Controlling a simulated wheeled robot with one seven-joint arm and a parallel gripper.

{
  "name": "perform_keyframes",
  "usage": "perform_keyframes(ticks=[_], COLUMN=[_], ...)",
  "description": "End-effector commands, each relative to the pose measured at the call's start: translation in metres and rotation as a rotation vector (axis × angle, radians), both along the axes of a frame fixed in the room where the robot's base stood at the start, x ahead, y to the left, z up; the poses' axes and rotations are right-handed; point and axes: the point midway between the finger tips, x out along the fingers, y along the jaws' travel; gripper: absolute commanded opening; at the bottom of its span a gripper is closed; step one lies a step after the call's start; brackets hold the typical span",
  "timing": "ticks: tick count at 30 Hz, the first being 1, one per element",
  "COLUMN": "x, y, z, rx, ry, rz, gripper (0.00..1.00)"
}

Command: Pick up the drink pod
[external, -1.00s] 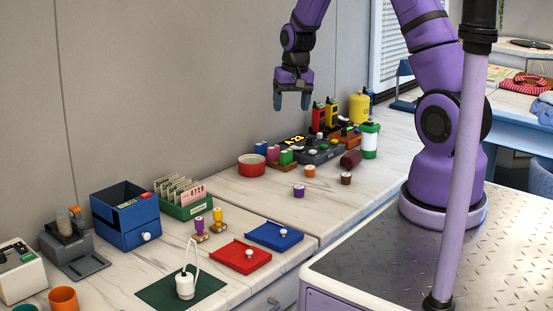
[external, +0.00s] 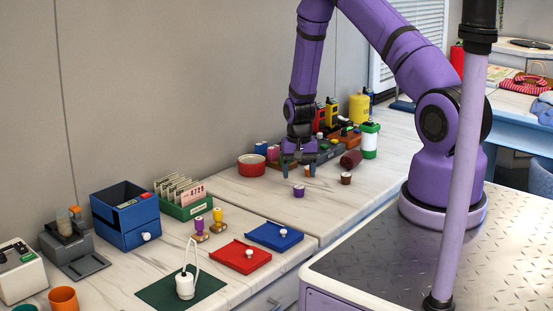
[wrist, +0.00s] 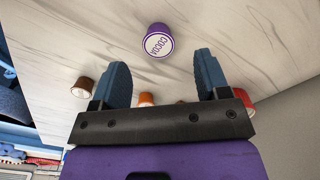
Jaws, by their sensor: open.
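My gripper (external: 299,170) is open and empty, pointing down above the counter, slightly behind the purple pod in the external view. Its two blue fingers also show in the wrist view (wrist: 161,62), apart from the pod. A brown pod (external: 346,178) stands to the right. An orange pod (external: 309,171) is partly hidden by a finger.
A red round dish (external: 251,167) stands left of my gripper. A dark red cylinder (external: 350,159) lies on its side, near a green-and-white bottle (external: 370,141). A red tray (external: 240,260) and a blue tray (external: 274,238) lie nearer the camera.

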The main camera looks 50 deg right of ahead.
Motion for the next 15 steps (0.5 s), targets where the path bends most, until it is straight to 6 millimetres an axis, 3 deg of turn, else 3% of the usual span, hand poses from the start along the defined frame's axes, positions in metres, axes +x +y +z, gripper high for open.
perform_keyframes(ticks=[5, 15], x=[-0.001, -0.001], y=[0.0, -0.002], z=[-0.011, -0.052], rx=[0.001, 0.001], ry=[0.001, 0.001], rz=[0.0, 0.0], gripper=[0.69, 0.69])
